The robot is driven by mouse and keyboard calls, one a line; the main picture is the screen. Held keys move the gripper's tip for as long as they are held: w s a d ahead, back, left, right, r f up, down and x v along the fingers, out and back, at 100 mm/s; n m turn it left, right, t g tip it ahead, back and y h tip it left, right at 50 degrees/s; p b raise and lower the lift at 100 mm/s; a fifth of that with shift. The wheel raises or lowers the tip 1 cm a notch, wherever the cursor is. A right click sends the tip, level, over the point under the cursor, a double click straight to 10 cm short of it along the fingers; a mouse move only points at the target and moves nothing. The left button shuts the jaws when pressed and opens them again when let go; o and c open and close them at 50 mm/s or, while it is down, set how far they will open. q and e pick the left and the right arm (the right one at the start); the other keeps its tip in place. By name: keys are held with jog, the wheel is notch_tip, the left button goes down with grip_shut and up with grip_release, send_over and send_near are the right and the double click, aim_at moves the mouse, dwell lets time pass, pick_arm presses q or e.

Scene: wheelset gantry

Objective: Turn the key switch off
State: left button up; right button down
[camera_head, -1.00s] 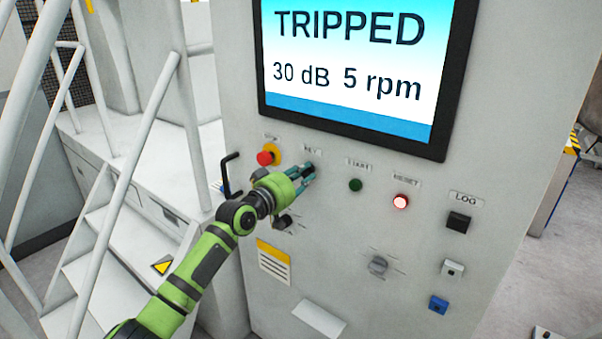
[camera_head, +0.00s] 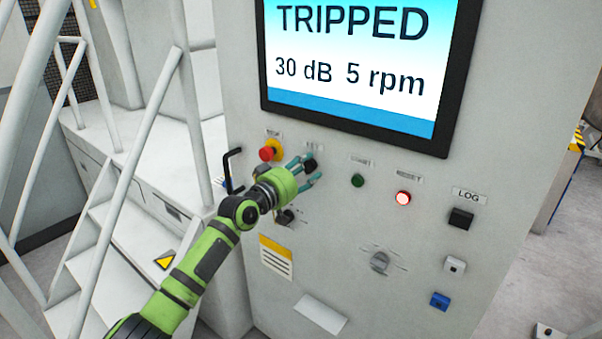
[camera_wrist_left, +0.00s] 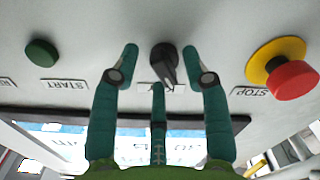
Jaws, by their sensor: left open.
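The key switch (camera_head: 310,165) is a black knob on the grey panel, below the screen and under a KEY label. In the left wrist view the knob (camera_wrist_left: 164,62) sits between the spread fingertips, with its pointer tilted toward the lower right. My left gripper (camera_head: 306,170) is open around the knob, its teal fingers (camera_wrist_left: 163,75) apart on both sides with visible gaps. A third finger lies below the knob in that view and partly covers its label. My right gripper is not in view.
A red stop button (camera_head: 268,153) on a yellow base is left of the key switch. A green START button (camera_head: 357,181) and a lit RESET button (camera_head: 403,198) are to the right. The screen (camera_head: 355,62) reads TRIPPED. A black handle (camera_head: 230,172) and stair rails stand left.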

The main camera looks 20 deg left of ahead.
pick_arm(q)
jog(key=v, duration=1.2)
jog(key=s+a+f+n+g+y, duration=0.1)
jog(key=s+a+f+g+y, duration=0.1)
jog(key=f, duration=1.4)
jog(key=s+a+f+g+y, duration=0.2)
jog(key=a+f+g+y, duration=0.1)
jog(key=f, duration=1.2)
jog(key=s+d+f+m+g+y, duration=0.1)
jog(key=s+f+g, duration=0.1)
jog(key=s+f, duration=0.7)
jog(key=s+f+m+g, duration=0.1)
jog(key=s+f+g, duration=0.1)
jog(key=s+f, duration=0.75)
jog(key=s+d+f+m+g, duration=0.1)
jog(key=s+f, duration=0.4)
jog(key=s, duration=0.5)
jog(key=s+d+f+m+g, duration=0.1)
jog(key=s+d+f+g, duration=0.2)
jog(key=s+f, duration=0.3)
jog(key=s+d+f+m+g, duration=0.1)
jog(key=s+f, duration=0.5)
jog(key=s, duration=0.9)
jog(key=shift+s+d+m+g, duration=0.35)
jog(key=shift+d+g, duration=0.35)
jog(key=shift+g, duration=0.3)
